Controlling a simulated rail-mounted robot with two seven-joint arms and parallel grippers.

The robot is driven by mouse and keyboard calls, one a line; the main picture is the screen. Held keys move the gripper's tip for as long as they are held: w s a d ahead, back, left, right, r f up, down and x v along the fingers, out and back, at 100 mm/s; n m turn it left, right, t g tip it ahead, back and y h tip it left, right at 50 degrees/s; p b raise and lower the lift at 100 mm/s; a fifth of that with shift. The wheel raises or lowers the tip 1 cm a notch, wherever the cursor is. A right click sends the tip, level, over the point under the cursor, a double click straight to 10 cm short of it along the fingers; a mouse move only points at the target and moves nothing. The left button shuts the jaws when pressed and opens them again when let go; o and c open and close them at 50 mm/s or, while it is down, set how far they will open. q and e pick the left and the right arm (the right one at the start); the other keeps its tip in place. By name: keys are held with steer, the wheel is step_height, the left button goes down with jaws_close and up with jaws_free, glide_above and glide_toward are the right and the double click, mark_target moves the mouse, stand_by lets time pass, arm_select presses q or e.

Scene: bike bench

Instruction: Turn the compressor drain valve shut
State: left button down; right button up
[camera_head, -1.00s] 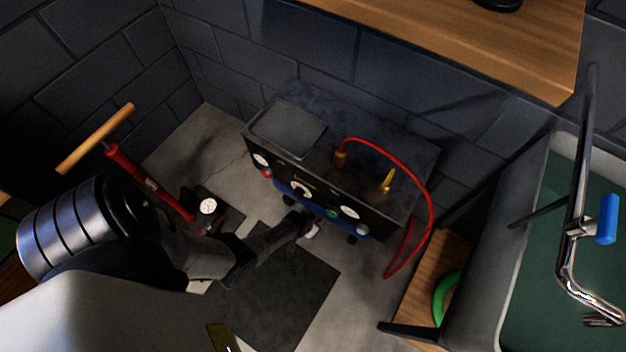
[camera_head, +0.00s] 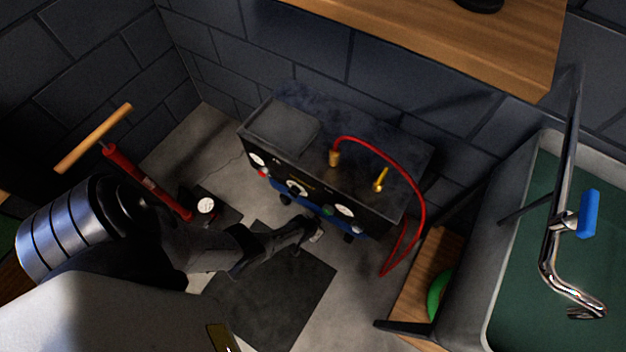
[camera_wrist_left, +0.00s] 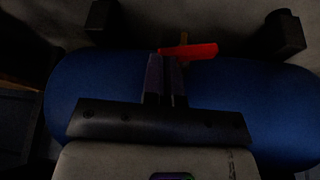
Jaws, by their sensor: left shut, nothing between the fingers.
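The compressor (camera_head: 340,190) stands on the floor against the wall, with gauges and knobs on its dark front panel. Its blue tank (camera_wrist_left: 245,95) fills the middle of the left wrist view. The drain valve's red lever (camera_wrist_left: 195,50) shows at the tank's upper edge, pointing right, with a small brass piece (camera_wrist_left: 184,38) by it. My left gripper (camera_wrist_left: 165,62) is shut and empty. Its fingertips appear close to the lever's left end; I cannot tell whether they touch. In the head view my left gripper (camera_head: 312,230) is low by the compressor's front; the valve is hidden there. My right gripper is out of view.
A red hose (camera_head: 420,190) loops over the compressor's right side. A red floor pump (camera_head: 147,182) with a wooden handle stands left, its gauge (camera_head: 206,205) nearby. A grey tub (camera_head: 500,255) stands right. Dark feet (camera_wrist_left: 283,33) flank the lever. A dark mat (camera_head: 275,295) lies on open floor.

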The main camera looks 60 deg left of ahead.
arm_select(q)
steer(key=shift+d+f, duration=0.2)
steer(key=shift+f, duration=0.1)
steer(key=shift+s+f, duration=0.1)
stand_by(0.7)
steer(key=d+r+p, duration=0.9)
steer(key=r, duration=0.1)
stand_by(0.8)
steer(key=shift+d, duration=0.15)
